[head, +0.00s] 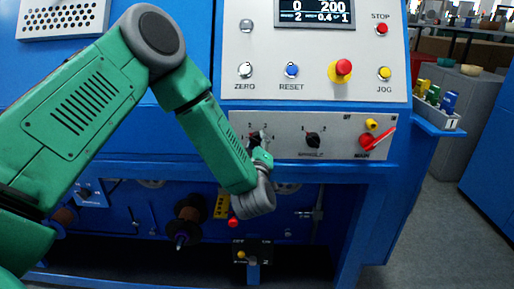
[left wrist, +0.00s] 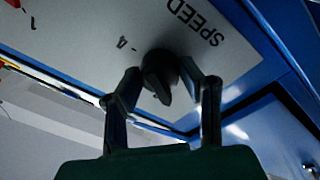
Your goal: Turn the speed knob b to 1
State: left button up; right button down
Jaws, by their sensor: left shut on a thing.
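The speed knob (head: 254,137) is a black knob on the grey lower panel (head: 215,124), with small numbers around it. In the head view my left gripper (head: 262,158) is at this knob from below and partly covers it. In the left wrist view the black knob (left wrist: 160,74) sits between the two fingers of my left gripper (left wrist: 168,88), with the word SPEED printed beside it. The gripper is shut on the knob. The knob's exact pointer setting is hard to read. My right gripper is in neither view.
A second black knob (head: 312,139) and a red-handled main switch (head: 368,141) sit to the right on the same panel. Above are buttons, a red emergency knob (head: 341,69) and a display (head: 315,11). Spools (head: 188,217) hang in the bay below. Floor is open at right.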

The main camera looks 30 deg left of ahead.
pick_arm(q)
jog(key=n, duration=0.1)
jog(key=n+b, duration=0.1)
jog(key=n, duration=0.1)
jog(key=n+b, duration=0.1)
jog(key=shift+f+n+y, duration=0.3)
jog(key=shift+f, duration=0.05)
jog(key=shift+d+r+n+g+b, duration=0.1)
jog(key=shift+n+g+b, duration=0.2)
jog(key=shift+n+b, duration=0.5)
jog(key=shift+n, duration=0.5)
jog(key=o, duration=0.9)
jog(key=shift+o, duration=1.3)
jog(key=shift+w, duration=0.25)
jog(key=shift+s, duration=0.1)
